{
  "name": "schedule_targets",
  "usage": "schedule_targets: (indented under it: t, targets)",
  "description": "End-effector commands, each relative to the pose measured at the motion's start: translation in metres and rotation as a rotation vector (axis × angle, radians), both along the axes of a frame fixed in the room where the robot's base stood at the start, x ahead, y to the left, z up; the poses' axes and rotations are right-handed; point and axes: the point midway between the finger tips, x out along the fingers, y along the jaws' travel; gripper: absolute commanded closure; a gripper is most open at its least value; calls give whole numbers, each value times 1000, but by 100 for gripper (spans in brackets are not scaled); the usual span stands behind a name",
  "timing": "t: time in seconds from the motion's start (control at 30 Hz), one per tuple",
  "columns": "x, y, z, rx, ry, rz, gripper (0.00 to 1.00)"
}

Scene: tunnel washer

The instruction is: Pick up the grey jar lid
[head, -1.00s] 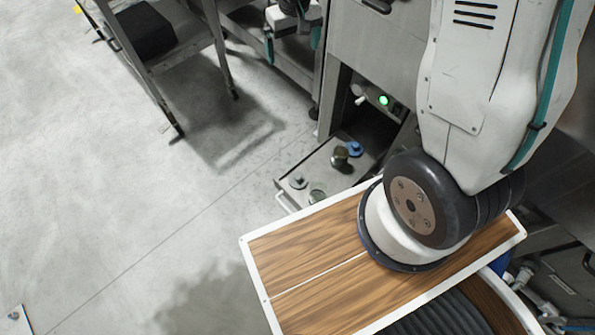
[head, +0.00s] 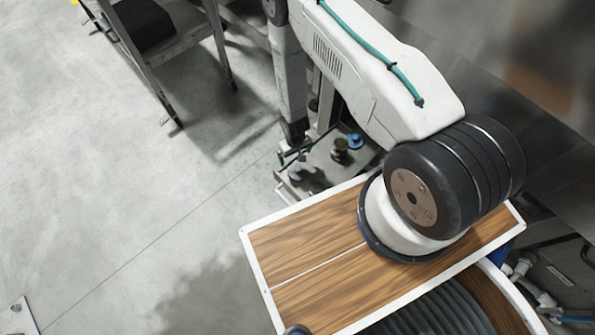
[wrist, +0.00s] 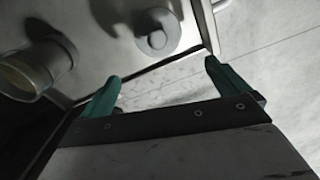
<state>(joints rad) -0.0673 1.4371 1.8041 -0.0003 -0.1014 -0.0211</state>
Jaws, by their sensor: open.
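The grey jar lid (wrist: 157,34) shows in the wrist view as a round disc with a small knob, lying flat on a metal surface near its edge. In the head view I cannot make it out clearly, with my gripper (head: 290,156) and dark shadow over that part. In the wrist view, my gripper (wrist: 165,76) has its two teal fingers spread wide with nothing between them. The lid appears above the gap between the fingertips, apart from them.
A jar (wrist: 32,72) stands left of the lid in the wrist view. In the head view, a dark jar (head: 340,147) and a blue item (head: 355,140) share the metal tray (head: 325,163). A cart (head: 185,58) stands at upper left. Open floor lies left.

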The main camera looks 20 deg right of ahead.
Motion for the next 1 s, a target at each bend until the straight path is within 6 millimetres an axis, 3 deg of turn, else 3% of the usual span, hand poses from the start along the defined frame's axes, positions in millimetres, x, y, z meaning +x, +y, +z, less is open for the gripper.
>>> schedule_targets:
  t: [0.67, 0.97, 1.0]
  targets:
    - [-19, 0, -86, 0, 2, 1, 1]
    - [-18, 0, -92, 0, 1, 1, 1]
    - [-18, 0, -91, 0, 1, 1, 6]
